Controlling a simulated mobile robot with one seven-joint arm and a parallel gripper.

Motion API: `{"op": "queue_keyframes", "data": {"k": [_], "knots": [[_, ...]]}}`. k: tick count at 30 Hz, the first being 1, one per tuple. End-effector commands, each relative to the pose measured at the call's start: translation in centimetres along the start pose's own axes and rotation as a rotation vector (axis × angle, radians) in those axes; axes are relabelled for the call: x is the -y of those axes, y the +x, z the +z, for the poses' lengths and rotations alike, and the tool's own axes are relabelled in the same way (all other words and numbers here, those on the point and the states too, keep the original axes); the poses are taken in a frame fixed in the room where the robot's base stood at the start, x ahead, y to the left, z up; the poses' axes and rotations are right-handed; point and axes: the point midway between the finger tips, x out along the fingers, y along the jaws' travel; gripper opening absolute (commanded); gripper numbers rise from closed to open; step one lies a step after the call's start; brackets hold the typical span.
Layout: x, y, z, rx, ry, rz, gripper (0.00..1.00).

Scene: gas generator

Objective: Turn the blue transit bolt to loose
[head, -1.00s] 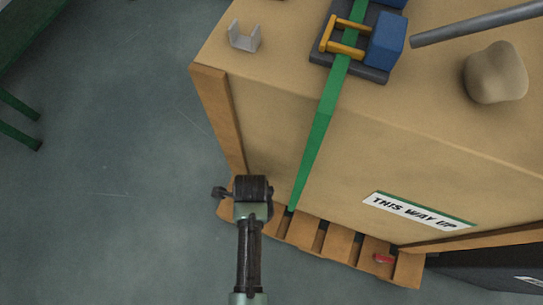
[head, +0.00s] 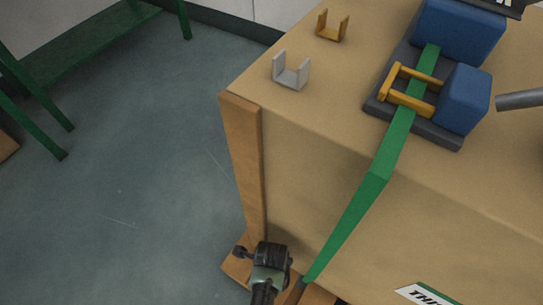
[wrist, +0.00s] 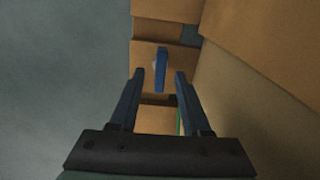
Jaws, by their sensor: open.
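The blue transit bolt (wrist: 161,66) shows in the wrist view as a narrow upright blue bar in front of a wooden part of the pallet (wrist: 158,120). My gripper (wrist: 159,74) is open, with one dark finger on each side of the blue bar in the picture. Gaps show between the bar and both fingers; how far the fingertips are from it in depth I cannot tell. In the head view my wrist (head: 268,256) is low beside the crate's lower left corner, and it hides the fingers and the bolt.
The large tan crate (head: 310,160) stands close on the right, with a wooden corner post (head: 243,165) and a green strap (head: 345,225). A strap buckle with blue blocks (head: 462,100) and small brackets (head: 291,72) are on top.

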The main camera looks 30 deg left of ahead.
Motion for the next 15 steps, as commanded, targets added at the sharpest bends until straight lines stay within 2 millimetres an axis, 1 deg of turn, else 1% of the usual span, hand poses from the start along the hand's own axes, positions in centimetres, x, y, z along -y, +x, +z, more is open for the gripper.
{"op": "queue_keyframes", "data": {"k": [1,4,14,15], "knots": [[0.01,0.81,0.02,0.000,0.000,0.000,0.47],[-0.01,1.31,0.00,0.000,0.000,0.001,0.47],[-0.01,1.42,-0.02,0.000,0.001,0.001,0.47],[-0.01,1.42,-0.02,0.000,0.000,0.000,0.44]]}}
